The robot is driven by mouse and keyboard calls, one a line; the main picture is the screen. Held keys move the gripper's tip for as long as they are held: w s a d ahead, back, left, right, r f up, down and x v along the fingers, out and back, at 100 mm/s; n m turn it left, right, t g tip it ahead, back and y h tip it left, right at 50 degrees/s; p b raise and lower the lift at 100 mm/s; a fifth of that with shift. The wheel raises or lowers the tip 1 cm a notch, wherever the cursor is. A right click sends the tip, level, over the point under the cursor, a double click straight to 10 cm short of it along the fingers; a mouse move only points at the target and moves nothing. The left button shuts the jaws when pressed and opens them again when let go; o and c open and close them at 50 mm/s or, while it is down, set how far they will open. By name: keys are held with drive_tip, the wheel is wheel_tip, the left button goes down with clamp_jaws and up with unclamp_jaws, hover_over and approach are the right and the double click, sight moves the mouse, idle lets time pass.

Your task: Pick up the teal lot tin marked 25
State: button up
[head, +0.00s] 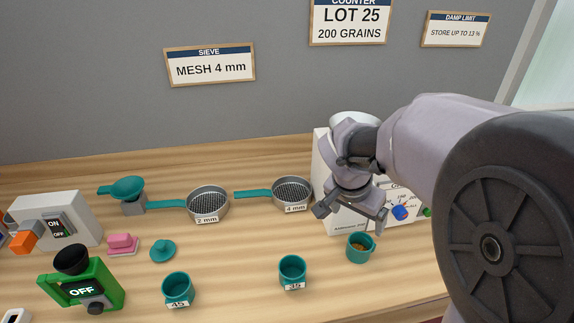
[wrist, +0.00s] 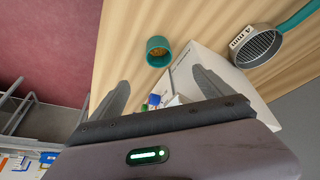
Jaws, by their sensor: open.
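A teal tin (head: 360,250) with brown grain inside stands upright on the bench, in front of the white machine. No number shows on it. It also shows in the wrist view (wrist: 151,58), just beyond and between my fingertips. My gripper (head: 350,212) is open and empty, above and slightly behind that tin in the head view. Its two fingers also show in the wrist view (wrist: 160,78), apart from the tin. Two other teal tins stand to the left, one marked 35 (head: 291,268) and one marked 45 (head: 177,286).
The white machine (head: 322,170) with blue and green buttons stands close behind the grain-filled tin. Sieves marked 4 mm (head: 292,192) and 2 mm (head: 208,204) lie farther left. A green device reading OFF (head: 110,283) is at front left. Bare bench lies between the tins.

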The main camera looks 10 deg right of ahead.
drive_tip(key=b, duration=0.4)
approach(362, 248)
drive_tip(key=b+x, duration=0.2)
drive_tip(key=x, duration=0.2)
drive_tip(key=shift+w+f, duration=0.15)
drive_tip(key=shift+f, duration=0.2)
drive_tip(key=shift+r, duration=0.15)
drive_tip(key=shift+c, duration=0.4)
drive_tip(key=c, duration=1.5)
